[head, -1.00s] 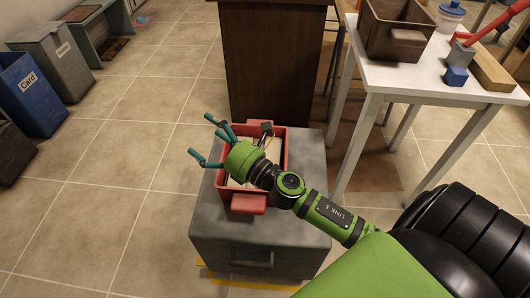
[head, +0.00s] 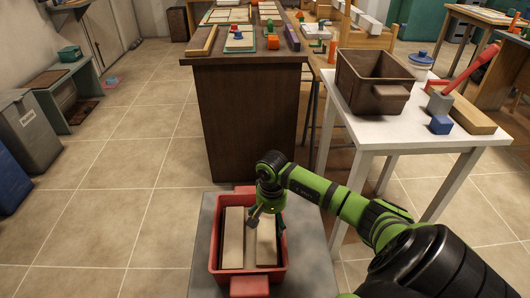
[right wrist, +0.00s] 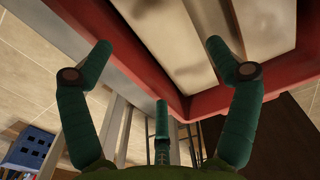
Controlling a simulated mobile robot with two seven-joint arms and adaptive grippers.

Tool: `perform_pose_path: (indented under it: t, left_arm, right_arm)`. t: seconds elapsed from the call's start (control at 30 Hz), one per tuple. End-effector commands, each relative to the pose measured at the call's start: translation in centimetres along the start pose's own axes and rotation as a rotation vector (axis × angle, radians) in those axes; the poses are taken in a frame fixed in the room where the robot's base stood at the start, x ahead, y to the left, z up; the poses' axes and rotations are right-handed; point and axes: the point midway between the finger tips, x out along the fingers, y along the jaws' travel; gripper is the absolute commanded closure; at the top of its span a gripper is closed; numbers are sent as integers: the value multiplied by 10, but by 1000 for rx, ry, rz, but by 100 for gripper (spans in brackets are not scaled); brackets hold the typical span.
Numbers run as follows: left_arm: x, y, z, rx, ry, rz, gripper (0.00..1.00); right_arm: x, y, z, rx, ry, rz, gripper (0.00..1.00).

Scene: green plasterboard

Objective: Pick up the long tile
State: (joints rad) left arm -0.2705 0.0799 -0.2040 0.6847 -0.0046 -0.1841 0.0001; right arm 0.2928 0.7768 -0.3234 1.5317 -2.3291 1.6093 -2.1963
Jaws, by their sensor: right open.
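Two long pale wooden tiles, one on the left (head: 233,238) and one on the right (head: 266,245), lie side by side in a red crate (head: 283,262). I cannot tell which is the long tile. My right gripper (head: 259,213) is over the crate, pointing down, and hides part of the right tile. In the right wrist view its three green fingers (right wrist: 160,68) are spread with nothing between them. Pale tile surfaces (right wrist: 175,40) and the red crate rim (right wrist: 280,78) show beyond the fingers. My left gripper is not in view.
The crate stands on a grey cabinet (head: 205,235). Behind it is a dark brown counter (head: 250,110) with boards and blocks on top. A white table (head: 385,128) at right holds a brown bin (head: 375,85), a blue block (head: 440,124) and a wooden bar.

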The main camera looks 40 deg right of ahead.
Motion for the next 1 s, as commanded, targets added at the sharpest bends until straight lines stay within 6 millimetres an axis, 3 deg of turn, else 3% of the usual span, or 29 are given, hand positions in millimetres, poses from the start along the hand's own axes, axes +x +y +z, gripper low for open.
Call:
perform_pose_path:
  t: [0.3,0.63,0.7,0.8,1.0]
  left_arm:
    - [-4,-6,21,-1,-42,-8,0]
    - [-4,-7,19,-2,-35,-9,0]
    - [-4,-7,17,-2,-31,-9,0]
    - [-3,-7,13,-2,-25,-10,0]
    - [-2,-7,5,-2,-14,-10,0]
  right_arm:
    - [46,-1,5,2,-7,-3,11]
    - [52,2,4,5,-2,1,11]
    - [52,2,4,5,-2,2,39]
    - [53,2,4,6,-3,3,73]
    - [53,2,5,6,-5,3,77]
